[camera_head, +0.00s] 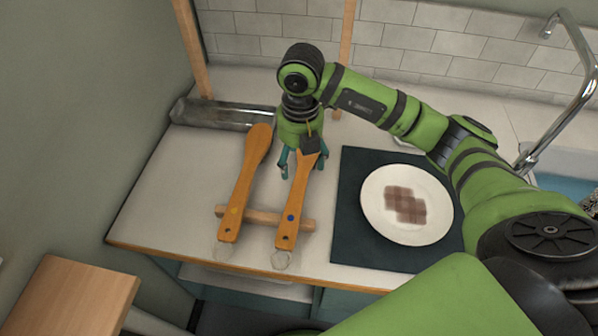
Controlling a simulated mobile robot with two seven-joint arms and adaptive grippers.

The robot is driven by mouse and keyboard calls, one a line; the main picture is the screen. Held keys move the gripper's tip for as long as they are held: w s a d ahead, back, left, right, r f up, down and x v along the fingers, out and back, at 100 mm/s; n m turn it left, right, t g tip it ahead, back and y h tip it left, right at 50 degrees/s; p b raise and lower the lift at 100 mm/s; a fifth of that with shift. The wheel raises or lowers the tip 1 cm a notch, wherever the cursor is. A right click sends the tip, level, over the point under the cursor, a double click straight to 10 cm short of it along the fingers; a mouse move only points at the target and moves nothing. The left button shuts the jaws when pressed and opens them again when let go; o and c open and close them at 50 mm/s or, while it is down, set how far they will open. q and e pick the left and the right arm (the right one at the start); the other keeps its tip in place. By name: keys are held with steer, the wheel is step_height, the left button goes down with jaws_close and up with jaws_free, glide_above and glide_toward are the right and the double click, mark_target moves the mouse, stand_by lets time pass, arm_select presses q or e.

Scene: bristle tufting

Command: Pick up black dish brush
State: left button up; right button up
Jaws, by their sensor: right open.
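Two long brush-like tools with orange wooden handles lie with their lower parts across a wooden bar. The right-hand one (293,215) has a blue dot on its handle and a dark patch at its far end, so it looks like the black dish brush. The left-hand one (242,187) has a yellow dot. My right gripper (303,170) is open, pointing down, with its teal fingers either side of the far part of the blue-dot tool. I cannot tell whether they touch it. My left gripper is out of view.
The wooden bar (262,217) lies near the counter's front edge. A grey trough (225,114) lies at the back left. A white plate with a brown checked patch (378,213) sits on a dark mat (352,247). A tap (556,125) stands at the right.

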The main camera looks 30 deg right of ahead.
mark_target(299, 172)
steer(key=shift+d+f, duration=0.2)
steer(key=shift+f, duration=0.15)
steer(key=f, duration=0.2)
steer(key=f+p, duration=0.1)
steer(key=f, duration=0.1)
steer(key=w+f, duration=0.1)
steer(key=f, duration=0.1)
steer(key=shift+f+p, duration=0.1)
steer(key=shift+p, duration=0.3)
steer(key=c, duration=1.4)
steer(key=shift+r, duration=0.6)
step_height(299, 172, up, 3)
steer(key=shift+w+f+b, duration=0.1)
steer(key=shift+f+b, duration=0.05)
steer(key=shift+b, duration=0.45)
steer(key=s+d+r, duration=0.2)
steer(key=s, duration=0.1)
steer(key=s+d+r+b, duration=0.1)
steer(key=s+d+r, duration=0.1)
steer(key=s+d, duration=0.1)
steer(key=s+d+r+b, duration=0.1)
steer(key=s+d+r, duration=0.1)
steer(key=s+r, duration=0.1)
steer(key=shift+d+r, duration=0.1)
steer(key=shift+d, duration=0.2)
